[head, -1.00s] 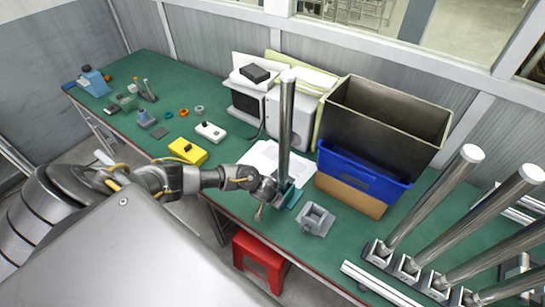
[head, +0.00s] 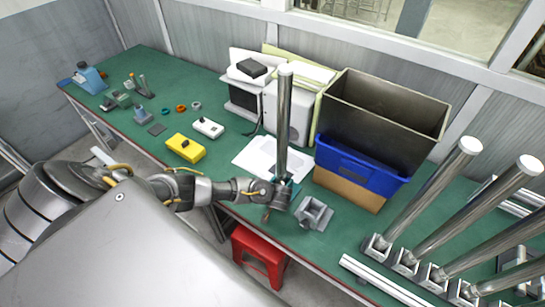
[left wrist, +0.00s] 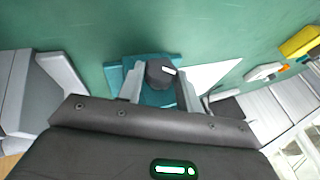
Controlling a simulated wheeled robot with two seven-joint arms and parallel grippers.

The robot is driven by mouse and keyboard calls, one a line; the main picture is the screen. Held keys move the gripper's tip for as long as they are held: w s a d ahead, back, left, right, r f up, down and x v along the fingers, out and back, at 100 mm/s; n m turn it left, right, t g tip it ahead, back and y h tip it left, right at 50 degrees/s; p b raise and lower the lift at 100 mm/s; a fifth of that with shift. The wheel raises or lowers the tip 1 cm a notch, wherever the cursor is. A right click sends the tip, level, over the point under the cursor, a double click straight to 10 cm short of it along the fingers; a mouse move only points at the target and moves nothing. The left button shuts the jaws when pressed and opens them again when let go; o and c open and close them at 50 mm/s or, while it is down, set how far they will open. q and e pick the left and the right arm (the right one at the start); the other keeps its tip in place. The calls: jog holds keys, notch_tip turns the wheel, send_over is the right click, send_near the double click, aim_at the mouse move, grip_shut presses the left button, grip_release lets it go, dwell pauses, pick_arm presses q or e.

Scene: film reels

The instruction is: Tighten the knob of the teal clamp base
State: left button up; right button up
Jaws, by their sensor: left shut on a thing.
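The teal clamp base (head: 295,188) sits near the front edge of the green bench, mostly hidden behind my left gripper in the head view. It also shows in the left wrist view (left wrist: 115,76), flat on the green top. A tall metal post (head: 284,122) rises upright from it. The dark round knob (left wrist: 157,70) with a white mark lies between the fingers of my left gripper (left wrist: 160,90). The gripper is shut on this knob; in the head view it (head: 279,196) is at the foot of the post. My right gripper is not in view.
A grey clamp base (head: 313,213) stands close to the right of my gripper. A blue bin (head: 362,170) and white sheets (head: 255,158) are behind. Several slanted metal posts stand at the right. A red stool (head: 258,250) is below the bench edge.

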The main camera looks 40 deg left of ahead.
pick_arm(q)
jog(key=o, duration=1)
jog(key=v, duration=1)
jog(key=shift+r, duration=0.35)
jog(key=shift+s, duration=0.1)
